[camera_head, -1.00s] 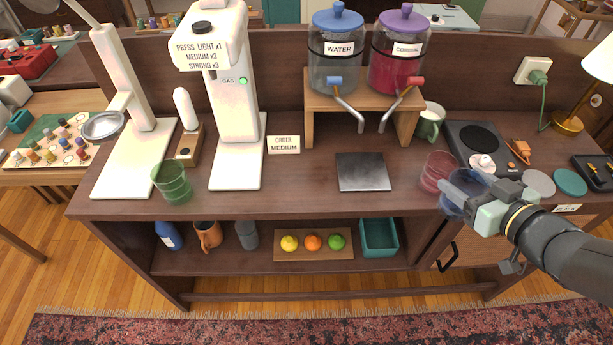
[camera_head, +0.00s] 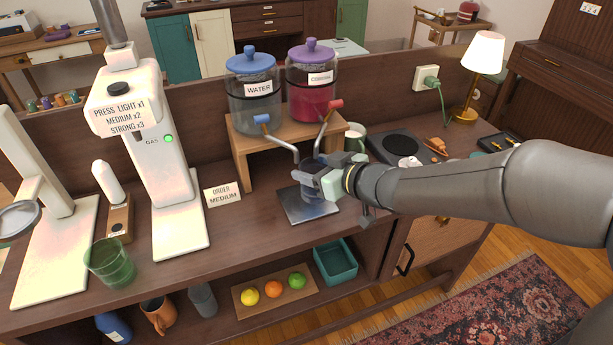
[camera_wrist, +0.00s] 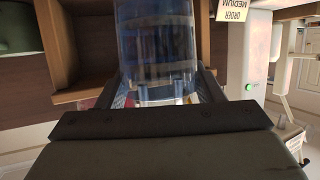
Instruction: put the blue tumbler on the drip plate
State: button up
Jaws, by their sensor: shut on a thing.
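The blue tumbler (camera_head: 312,190) is clear blue and looks upright in my gripper (camera_head: 320,181). My gripper is shut on it, reaching in from the right. The tumbler also fills the upper middle of the wrist view (camera_wrist: 157,45), between the two fingers (camera_wrist: 160,92). The drip plate (camera_head: 292,207) is a dark square on the counter in front of the dispenser stand. The tumbler is over the plate, below the taps. I cannot tell whether its base touches the plate. My gripper hides part of the tumbler and plate.
The water jar (camera_head: 255,100) and the red-drink jar (camera_head: 311,85) stand on a wooden stand (camera_head: 240,150), their taps close above my gripper. An order card (camera_head: 222,194) and the gas machine (camera_head: 165,170) are to the left. A green tumbler (camera_head: 110,262) stands at the front left.

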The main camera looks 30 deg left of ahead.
jog(key=shift+w+a, duration=0.15)
jog(key=shift+a, duration=0.95)
jog(key=shift+w+a+f+b, duration=0.15)
jog(key=shift+f+b, duration=0.55)
jog(key=shift+f, duration=1)
jog(key=shift+f, duration=0.1)
jog(key=shift+f, duration=0.15)
jog(key=o, duration=1.6)
